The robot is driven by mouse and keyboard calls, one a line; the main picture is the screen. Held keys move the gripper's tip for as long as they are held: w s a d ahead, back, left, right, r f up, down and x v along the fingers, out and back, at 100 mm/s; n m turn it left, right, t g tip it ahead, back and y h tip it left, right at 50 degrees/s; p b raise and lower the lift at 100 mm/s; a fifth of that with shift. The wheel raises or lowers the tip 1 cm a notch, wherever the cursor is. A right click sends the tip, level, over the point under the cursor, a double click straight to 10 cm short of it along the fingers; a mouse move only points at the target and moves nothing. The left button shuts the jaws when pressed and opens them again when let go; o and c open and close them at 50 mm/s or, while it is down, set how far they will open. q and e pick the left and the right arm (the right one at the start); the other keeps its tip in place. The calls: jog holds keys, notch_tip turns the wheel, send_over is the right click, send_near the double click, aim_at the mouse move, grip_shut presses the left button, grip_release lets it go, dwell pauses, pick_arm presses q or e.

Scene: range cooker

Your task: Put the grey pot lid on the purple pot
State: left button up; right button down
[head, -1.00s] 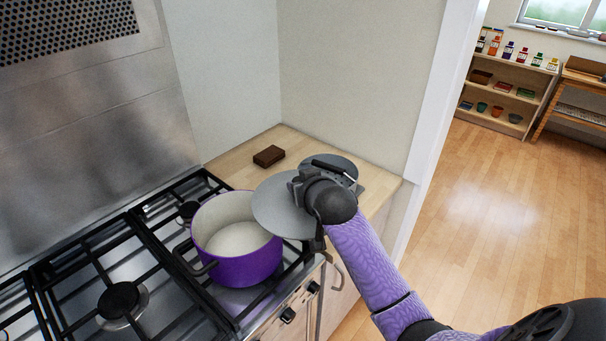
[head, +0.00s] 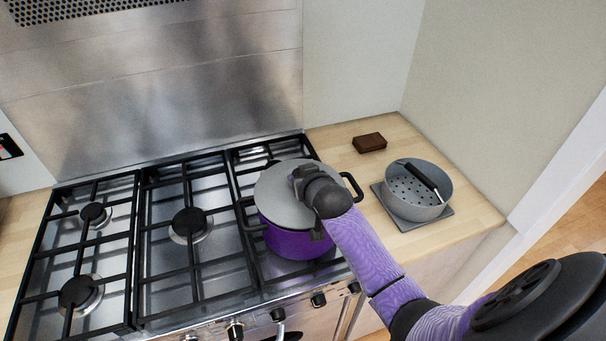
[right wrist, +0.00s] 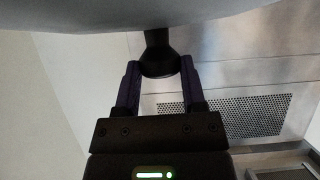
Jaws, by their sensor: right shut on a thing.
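The purple pot (head: 297,244) stands upright on the right-hand burner of the hob, with its black handles showing on both sides. The grey pot lid (head: 281,203) is over the pot and covers nearly all of its opening. I cannot tell whether the lid touches the rim. My right gripper (head: 302,180) is shut on the lid's knob from above. In the right wrist view the black knob (right wrist: 158,55) is between the fingers, and the lid's grey surface (right wrist: 150,12) fills the top edge. My left gripper is out of view.
On the wooden counter to the right, a grey perforated pan (head: 412,207) with a dark-handled utensil (head: 424,177) in it stands on a grey mat (head: 398,222). A dark brown block (head: 369,142) lies near the wall. The left and middle burners (head: 190,226) are empty.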

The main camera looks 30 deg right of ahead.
jog(key=shift+f, duration=0.25)
jog(key=shift+f, duration=0.5)
dwell(0.3)
jog(key=shift+f, duration=0.15)
dwell(0.5)
